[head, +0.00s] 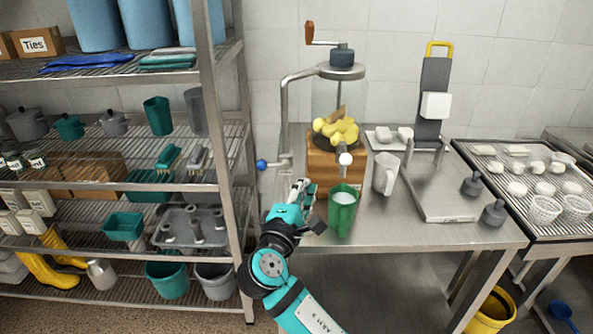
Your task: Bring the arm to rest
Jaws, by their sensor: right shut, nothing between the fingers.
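My right arm reaches up from the bottom middle of the head view. Its teal and black gripper (302,189) is shut and empty. It is by the front left part of the steel table (440,234), just left of a green jug (342,213) with something white inside. I cannot tell whether the gripper touches the jug or the wooden stand behind it. My left gripper is not in view.
A wooden stand (334,172) carries a clear container with yellow pieces and a crank. A white jug (385,174) stands to its right. Perforated white baskets (545,209) sit on the right rack. A loaded wire shelf (207,150) stands close on the left.

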